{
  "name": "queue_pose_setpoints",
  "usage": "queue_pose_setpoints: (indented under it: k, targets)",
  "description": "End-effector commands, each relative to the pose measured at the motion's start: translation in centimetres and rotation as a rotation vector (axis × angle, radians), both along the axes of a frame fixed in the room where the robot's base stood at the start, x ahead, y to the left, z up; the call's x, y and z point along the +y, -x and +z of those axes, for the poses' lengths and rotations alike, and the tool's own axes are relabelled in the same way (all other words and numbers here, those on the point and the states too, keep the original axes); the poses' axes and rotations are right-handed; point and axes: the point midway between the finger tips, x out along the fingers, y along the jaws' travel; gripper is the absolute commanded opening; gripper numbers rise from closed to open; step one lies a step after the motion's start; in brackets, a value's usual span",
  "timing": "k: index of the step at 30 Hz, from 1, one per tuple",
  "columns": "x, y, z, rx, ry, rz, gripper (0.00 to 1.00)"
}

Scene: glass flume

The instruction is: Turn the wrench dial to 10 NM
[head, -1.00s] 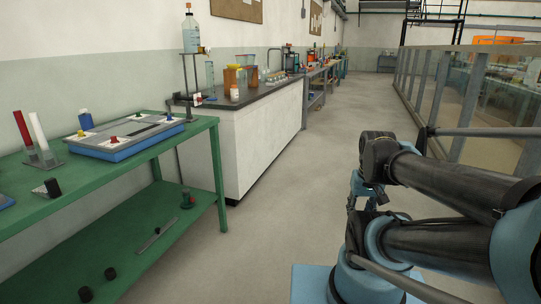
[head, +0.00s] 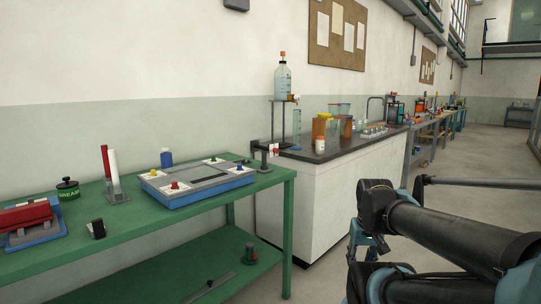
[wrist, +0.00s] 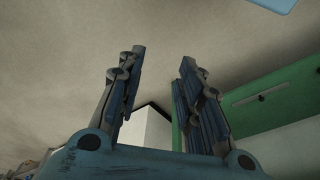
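I cannot make out a wrench with a dial or any NM scale in these views. A long thin grey bar (head: 210,287) lies on the lower shelf of the green bench; it is too small to identify. In the wrist view, a thin bar (wrist: 262,94) also lies on a green surface, and I cannot tell whether it is the same one. My gripper (wrist: 163,56) is open, with its two fingers well apart and nothing between them. In the head view, my folded arm is at the lower right, away from the bench.
The green bench (head: 140,225) holds a blue-and-grey tray (head: 195,189) with coloured knobs, a red-and-white tube stand (head: 117,196), a red-topped blue device (head: 28,220) and a dark lidded pot (head: 68,190). A white cabinet (head: 318,205) stands beyond. Open floor lies at right.

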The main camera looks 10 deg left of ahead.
Motion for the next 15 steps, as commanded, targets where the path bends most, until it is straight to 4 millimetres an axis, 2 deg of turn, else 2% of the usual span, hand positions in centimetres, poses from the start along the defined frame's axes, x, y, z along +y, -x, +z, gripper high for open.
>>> queue_pose_setpoints:
  k: [8, 9, 12, 15]
  targets:
    - [0.0, 0.0, 0.0, 0.000, 0.000, 0.000, 0.33]
    - [0.0, 0.0, 0.0, 0.000, 0.000, 0.000, 0.40]
    - [0.2, 0.7, 0.6, -0.014, -0.012, -0.009, 0.40]
    - [1.1, -0.3, 1.1, -0.022, -0.055, -0.044, 0.40]
